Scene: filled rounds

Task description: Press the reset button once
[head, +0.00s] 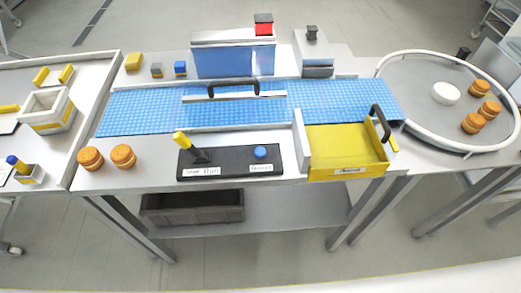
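A black control panel (228,172) lies on the table in front of the blue conveyor. A blue round button (260,152) sits on its right half, with a small white label (261,168) below it that is too small to read surely. A lever with a yellow grip (182,139) stands tilted on its left half, above another white label (202,172). A red block-like part (264,29) with a black top is on the machine housing behind the conveyor. Neither of my grippers is in view.
The blue conveyor (140,112) carries a bridge-like cover with black handles (232,88). A yellow tray (345,148) stands right of the panel. Two orange-brown rounds (91,158) lie to its left. A round grey table (420,110) holds several more and a white disc (446,93).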

